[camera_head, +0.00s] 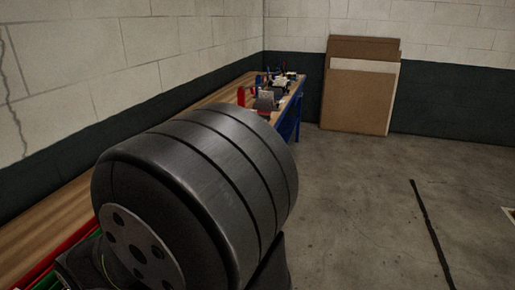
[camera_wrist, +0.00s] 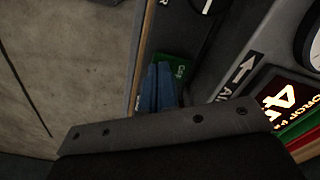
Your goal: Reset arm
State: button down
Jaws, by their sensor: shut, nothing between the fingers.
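My gripper (camera_wrist: 158,68) shows in the wrist view as two blue fingers side by side, shut with nothing between them. They extend past a dark bracket with screws at the bottom of that view. Behind the fingertips is a green printed surface (camera_wrist: 172,64). Printed boxes lie to the right: a grey one with a white arrow (camera_wrist: 240,72) and a dark one with bright lettering (camera_wrist: 290,97). I cannot tell the gap between the fingers and the green surface. I cannot make out the gripper in the head view.
A large dark ribbed cylinder (camera_head: 205,180) fills the head view's centre and hides part of the wooden bench (camera_head: 50,225). Small items (camera_head: 270,95) stand at the bench's far end. Flat boards (camera_head: 355,100) lean on the back wall. The concrete floor (camera_head: 370,215) is open at right.

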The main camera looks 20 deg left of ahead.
jog(key=a+r+m+h, duration=0.1)
jog(key=a+r+m, duration=0.1)
jog(key=r, duration=0.9)
jog(key=a+r+m, duration=0.3)
jog(key=r, duration=0.7)
jog(key=shift+a+r+m+h, duration=0.3)
jog(key=shift+a+r+h, duration=0.05)
jog(key=shift+h, duration=0.05)
jog(key=shift+f, duration=0.1)
